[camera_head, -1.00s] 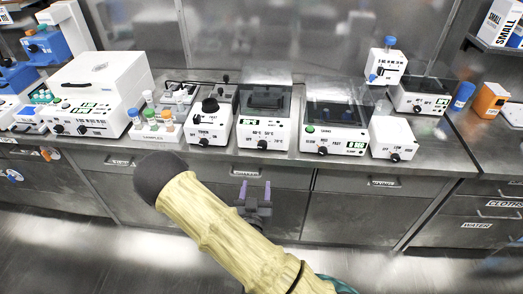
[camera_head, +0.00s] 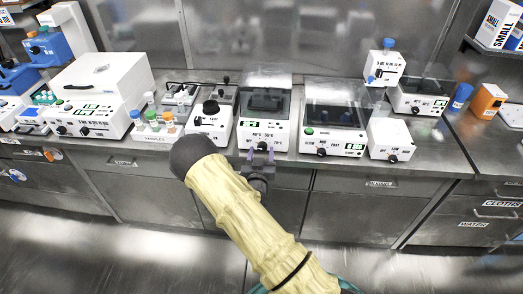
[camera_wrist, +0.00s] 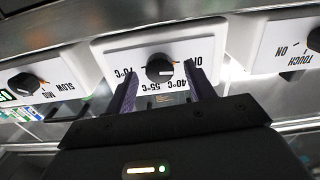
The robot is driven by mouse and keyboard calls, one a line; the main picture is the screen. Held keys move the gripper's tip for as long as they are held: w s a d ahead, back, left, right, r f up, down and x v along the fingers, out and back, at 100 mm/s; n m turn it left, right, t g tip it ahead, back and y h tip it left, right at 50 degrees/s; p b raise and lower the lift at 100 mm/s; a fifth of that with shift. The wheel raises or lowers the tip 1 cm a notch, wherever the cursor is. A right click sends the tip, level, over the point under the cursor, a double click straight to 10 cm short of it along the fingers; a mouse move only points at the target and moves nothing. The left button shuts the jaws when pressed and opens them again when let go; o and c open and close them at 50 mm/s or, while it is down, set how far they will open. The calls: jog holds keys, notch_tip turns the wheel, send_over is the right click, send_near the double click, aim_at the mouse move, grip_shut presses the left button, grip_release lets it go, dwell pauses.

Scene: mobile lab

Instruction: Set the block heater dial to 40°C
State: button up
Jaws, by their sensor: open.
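The block heater (camera_head: 264,110) is a white box with a clear-lidded top and a front panel, in the middle of the bench row. Its black dial (camera_wrist: 159,68) shows in the wrist view, where the panel appears upside down, with OFF, 40°C, 55°C and 70°C around it. A pale mark on the dial lies toward its right side in that view; its exact setting is hard to tell. My gripper (camera_head: 260,155) is open in front of the panel. In the wrist view, its purple fingers (camera_wrist: 161,72) stand on either side of the dial; contact is not clear.
A white device with a black knob (camera_head: 211,124) stands close left of the heater. A shaker-like unit (camera_head: 335,125) stands close right, with a small white box (camera_head: 391,140) beyond it. A rack of capped tubes (camera_head: 155,135) is farther left. Drawers run below the bench edge.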

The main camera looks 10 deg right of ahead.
jog(key=shift+w+d, duration=0.2)
jog(key=shift+w, duration=0.35)
jog(key=shift+c, duration=0.2)
jog(key=c, duration=0.9)
jog(key=shift+c, duration=0.2)
